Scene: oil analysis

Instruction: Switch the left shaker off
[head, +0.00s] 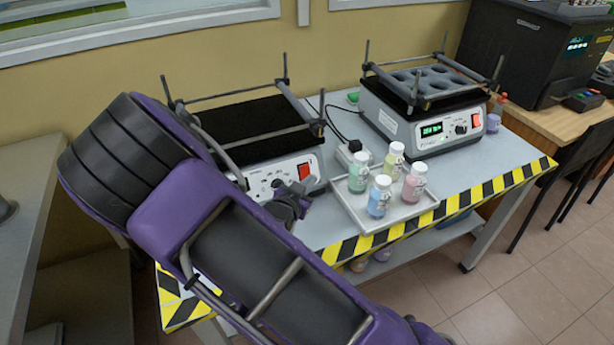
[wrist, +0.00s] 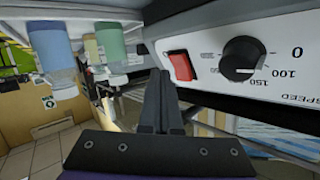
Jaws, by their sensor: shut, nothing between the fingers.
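The left shaker (head: 285,172) has a black platform with a raised bar frame, and a light front panel with a red switch (head: 304,172) at its right end. My arm hides part of the panel. In the wrist view the red switch (wrist: 181,66) sits beside a black speed knob (wrist: 242,57). My gripper (head: 300,197) is in front of the panel, just below the switch. In the wrist view my gripper (wrist: 161,80) has its fingers together and empty, with the tips close to the switch. I cannot tell whether they touch it.
A second shaker (head: 425,105) with a lit green display stands to the right. A tray (head: 398,219) with several coloured bottles is in front, right of my gripper. A power adapter (head: 354,153) and cable lie between. Striped tape marks the table edge (head: 450,204).

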